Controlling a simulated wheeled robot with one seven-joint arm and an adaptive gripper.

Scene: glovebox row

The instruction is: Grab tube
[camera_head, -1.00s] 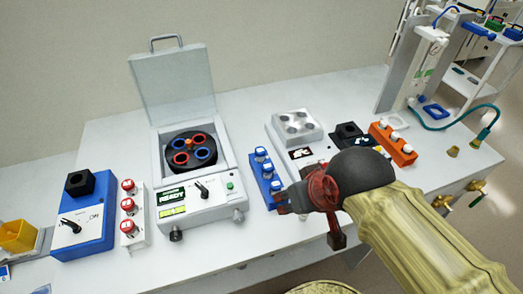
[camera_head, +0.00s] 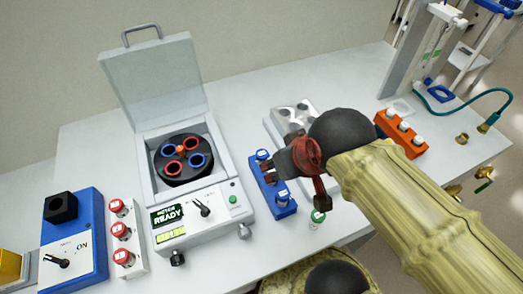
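A blue rack (camera_head: 271,193) holds tubes with blue-and-white caps. One tube (camera_head: 262,155) shows at its far end and another (camera_head: 283,198) at its near end; the middle of the rack is partly hidden by a finger. A green-capped tube (camera_head: 317,217) stands apart on the table, right of the rack's near end. My gripper (camera_head: 297,190) is above the rack's right side with its two fingers spread. One finger overlaps the middle of the rack and the other points down close to the green-capped tube. I see nothing between the fingers; contact cannot be told.
An open-lidded centrifuge (camera_head: 203,222) with red and blue rotor slots stands left of the rack. A white rack (camera_head: 138,262) of red-capped tubes and a blue device (camera_head: 88,215) are farther left. An orange rack (camera_head: 415,148) stands behind my arm.

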